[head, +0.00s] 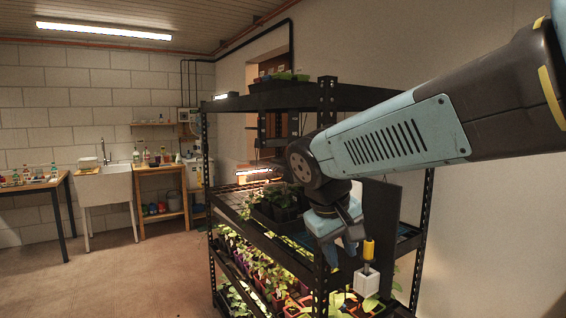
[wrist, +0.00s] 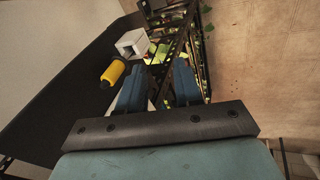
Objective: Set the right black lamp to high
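My gripper (head: 347,246) is in front of the rack's right half in the head view, pointing down. In the wrist view its two blue fingers (wrist: 160,90) stand apart with nothing between them. A lit lamp with a dark housing (head: 258,174) hangs under the upper shelf, left of my arm. A flat black panel (head: 383,202) stands behind my gripper; a large black surface (wrist: 70,85) fills the left of the wrist view. I cannot tell whether that is part of the right black lamp. No lamp switch or setting can be made out.
A yellow cylinder (head: 368,250) above a white block (head: 366,283) is close to the right of my gripper; the cylinder (wrist: 113,72) also shows in the wrist view. Potted seedlings (head: 278,203) fill the rack's shelves. The rack's black post (head: 321,270) stands close by. Open floor (head: 130,275) lies left.

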